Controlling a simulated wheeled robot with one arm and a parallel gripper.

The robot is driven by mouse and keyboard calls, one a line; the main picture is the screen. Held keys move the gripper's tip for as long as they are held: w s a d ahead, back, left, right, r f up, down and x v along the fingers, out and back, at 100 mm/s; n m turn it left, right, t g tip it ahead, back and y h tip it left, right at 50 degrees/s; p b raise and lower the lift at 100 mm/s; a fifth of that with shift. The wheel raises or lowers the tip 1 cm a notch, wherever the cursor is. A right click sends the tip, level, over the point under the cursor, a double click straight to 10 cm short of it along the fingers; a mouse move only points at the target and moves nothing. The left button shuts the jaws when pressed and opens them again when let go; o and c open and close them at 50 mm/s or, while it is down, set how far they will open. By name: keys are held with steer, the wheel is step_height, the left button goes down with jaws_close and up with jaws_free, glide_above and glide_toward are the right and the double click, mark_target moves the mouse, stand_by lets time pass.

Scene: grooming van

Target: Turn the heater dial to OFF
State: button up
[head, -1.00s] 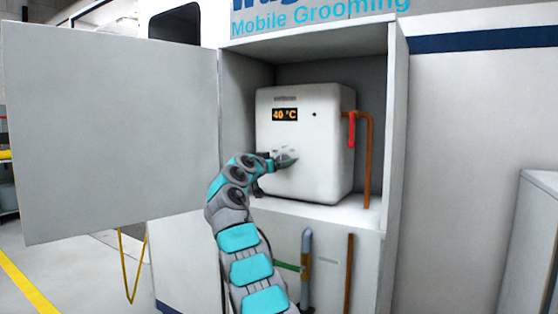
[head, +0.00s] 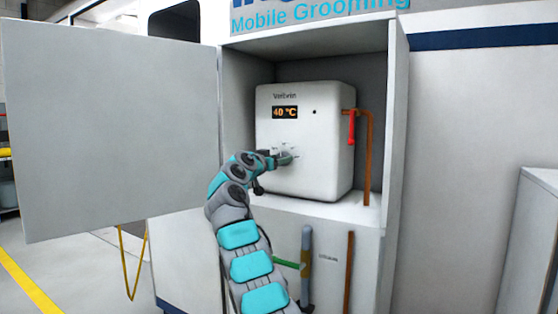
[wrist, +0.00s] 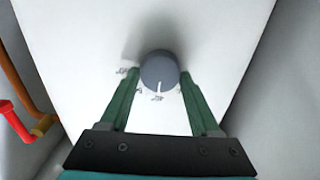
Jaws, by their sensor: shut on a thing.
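The white heater (head: 312,125) stands in an open compartment in the van's side, and its display reads 40 °C. Its grey round dial (wrist: 159,69) shows in the wrist view, with a white pointer mark toward the picture's bottom.
The compartment door (head: 110,130) hangs wide open at the left. A copper pipe (head: 368,160) and a red lever (head: 351,127) are at the heater's right side. The lever also shows in the wrist view (wrist: 14,120). A grey cabinet (head: 530,245) stands at the far right.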

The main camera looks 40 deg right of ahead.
steer(key=shift+c, duration=0.5)
steer(key=shift+n, duration=0.4)
steer(key=shift+w+a+n+p, duration=0.1)
steer(key=shift+n+p, duration=0.2)
steer(key=shift+n, duration=2)
steer(key=shift+w+n+p, duration=0.1)
steer(key=shift+n+p, duration=0.2)
steer(key=shift+n, duration=2)
steer(key=o, duration=1.4)
steer(key=shift+f, duration=0.1)
steer(key=shift+c, duration=0.2)
steer(key=shift+a, duration=0.1)
